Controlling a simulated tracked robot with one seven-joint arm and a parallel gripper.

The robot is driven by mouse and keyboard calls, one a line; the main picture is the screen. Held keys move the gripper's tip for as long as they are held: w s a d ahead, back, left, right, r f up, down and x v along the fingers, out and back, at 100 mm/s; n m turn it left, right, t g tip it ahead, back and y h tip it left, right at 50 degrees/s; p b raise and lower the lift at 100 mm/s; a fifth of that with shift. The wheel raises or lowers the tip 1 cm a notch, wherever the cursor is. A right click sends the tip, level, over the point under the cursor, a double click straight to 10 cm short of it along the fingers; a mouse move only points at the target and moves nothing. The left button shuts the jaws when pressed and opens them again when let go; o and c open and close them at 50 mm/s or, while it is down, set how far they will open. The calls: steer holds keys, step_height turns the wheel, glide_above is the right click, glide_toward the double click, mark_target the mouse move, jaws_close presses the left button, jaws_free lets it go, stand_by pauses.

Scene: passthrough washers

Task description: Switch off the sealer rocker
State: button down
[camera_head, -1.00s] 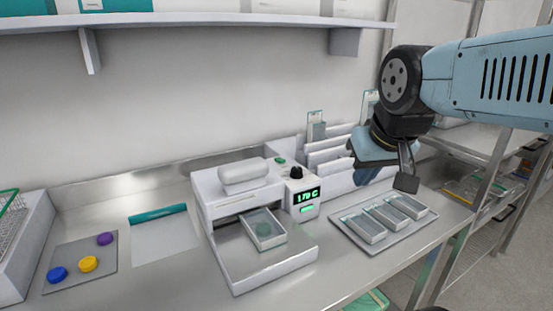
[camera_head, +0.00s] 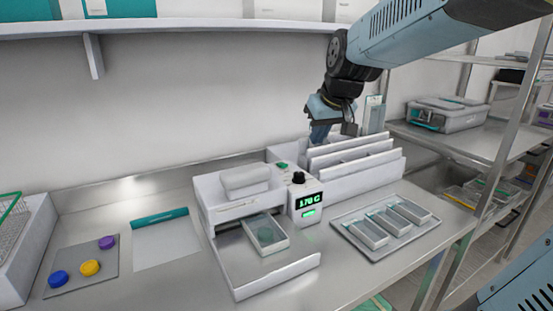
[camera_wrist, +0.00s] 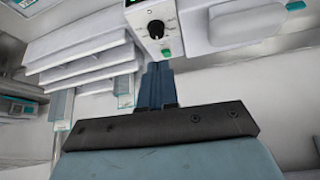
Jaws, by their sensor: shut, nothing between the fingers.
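The sealer (camera_head: 215,190) is a white machine on the steel bench, with a lit display reading about 170 C (camera_head: 307,201) and a black knob (camera_head: 298,178). A small green rocker (camera_head: 281,165) sits on its top behind the knob. It also shows in the wrist view (camera_wrist: 166,53), just beyond my fingertips. My gripper (camera_head: 319,143) is shut and empty, pointing down behind the sealer's control box, by the white rack. In the wrist view my blue fingers (camera_wrist: 158,66) are together, apparently a little short of the rocker. I cannot tell the exact gap or the rocker's tilt.
A white slotted rack (camera_head: 350,165) stands close right of the sealer. A clear tray (camera_head: 265,235) lies in the sealer's front. A tray with several clear packs (camera_head: 390,225) is at right; a pad with coloured caps (camera_head: 84,268) is at left. A shelf (camera_head: 200,22) runs above.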

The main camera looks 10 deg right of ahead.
steer(key=w+a+f+n+y, duration=0.1)
steer(key=w+a+f, duration=0.1)
steer(key=w, duration=1.1)
steer(key=shift+w+a, duration=0.2)
steer(key=shift+a, duration=0.2)
glide_above(281, 164)
steer(key=s, duration=0.2)
steer(key=f, duration=0.8)
steer(key=shift+w+d+f, duration=0.1)
steer(key=shift+d+f, duration=0.15)
steer(key=shift+f, duration=0.05)
steer(key=shift+s+d+f, duration=0.1)
steer(key=shift+s+f, duration=0.05)
steer(key=shift+f, duration=0.4)
steer(key=shift+s+f, duration=0.15)
steer(key=shift+f, duration=0.35)
steer(key=shift+s+f, duration=0.1)
steer(key=shift+f, duration=0.65)
